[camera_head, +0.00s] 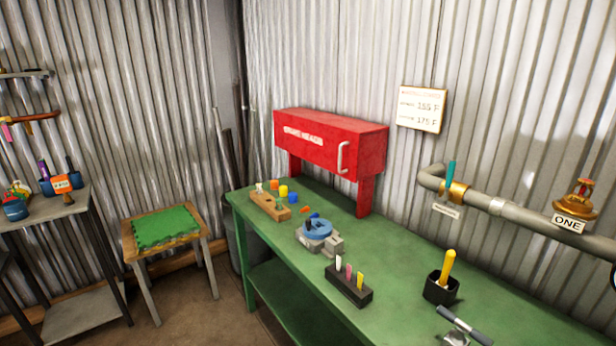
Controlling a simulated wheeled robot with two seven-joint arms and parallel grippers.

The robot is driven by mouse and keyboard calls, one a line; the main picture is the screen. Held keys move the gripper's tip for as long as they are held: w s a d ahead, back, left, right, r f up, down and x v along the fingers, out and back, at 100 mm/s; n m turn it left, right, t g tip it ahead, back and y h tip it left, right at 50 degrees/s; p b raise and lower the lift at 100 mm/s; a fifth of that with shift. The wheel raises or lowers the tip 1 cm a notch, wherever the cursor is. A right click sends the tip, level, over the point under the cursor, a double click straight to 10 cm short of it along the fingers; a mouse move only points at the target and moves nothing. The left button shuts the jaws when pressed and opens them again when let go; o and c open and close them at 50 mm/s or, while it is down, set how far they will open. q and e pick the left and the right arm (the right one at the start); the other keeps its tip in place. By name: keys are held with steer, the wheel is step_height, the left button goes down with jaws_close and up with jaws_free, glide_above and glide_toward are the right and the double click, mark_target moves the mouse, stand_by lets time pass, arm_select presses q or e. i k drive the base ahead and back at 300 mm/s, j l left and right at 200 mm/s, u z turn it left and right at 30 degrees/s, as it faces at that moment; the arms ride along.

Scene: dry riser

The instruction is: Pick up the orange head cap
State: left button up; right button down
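Small coloured pieces stand around a wooden block (268,207) at the far left end of the green bench. One small orange piece (275,185) is at the block's back edge, beside a yellow piece (283,191) and a blue piece (293,198). Another small orange piece (305,213) lies between the block and a blue round fixture (314,229). Both are too small to tell which is the head cap. Neither of my grippers is in view, and nothing is touching these pieces.
The green bench (420,265) also holds a red cabinet (330,142) on legs, a black rack (348,286) with coloured sticks, a black cup (440,288) with a yellow-handled tool, and a grey-handled tool (463,326). A green-topped stool (165,228) stands left.

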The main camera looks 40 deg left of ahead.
mark_target(275, 186)
steer(key=i+j, duration=0.15)
steer(key=j, duration=0.6)
steer(key=i+j+z, duration=0.1)
steer(key=j, duration=0.7)
steer(key=i+j, duration=0.1)
steer(key=j, duration=0.65)
steer(key=i+j, duration=0.15)
steer(key=j, duration=0.65)
steer(key=i+j+z, duration=0.1)
steer(key=j, duration=1.45)
steer(key=i+z, duration=0.05)
